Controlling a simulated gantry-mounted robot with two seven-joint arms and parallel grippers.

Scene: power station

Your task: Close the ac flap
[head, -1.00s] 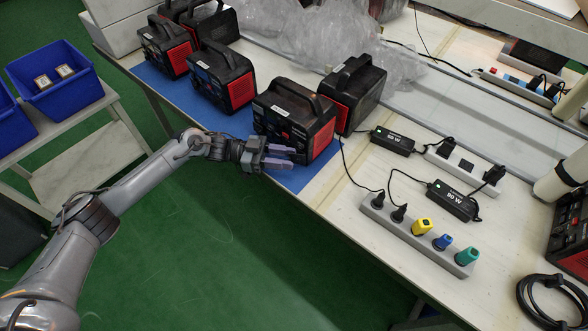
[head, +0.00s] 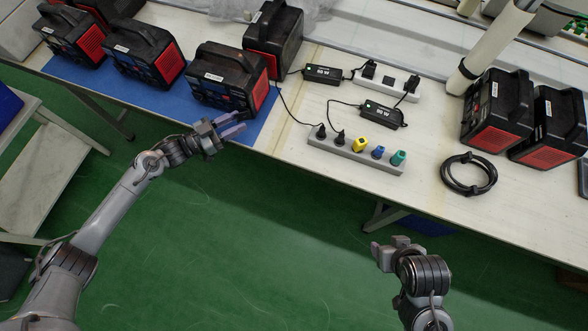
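A black and red power station (head: 222,85) stands on the blue mat at the table's front edge, just beyond my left gripper. Its front panel has dark, small details, and I cannot make out the ac flap or whether it is open. My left gripper (head: 236,126) is in front of this station, near the mat's edge, with its two purple fingers slightly apart and nothing between them. My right gripper (head: 384,254) is over the green floor, in front of the table and away from the stations; its finger gap cannot be judged.
More power stations stand on the blue mat (head: 84,76) to the left, one behind (head: 275,40), and two at the right (head: 497,112). A power strip (head: 352,152) with coloured plugs, adapters (head: 322,74) and a coiled cable (head: 468,174) occupy the table. Floor in front is clear.

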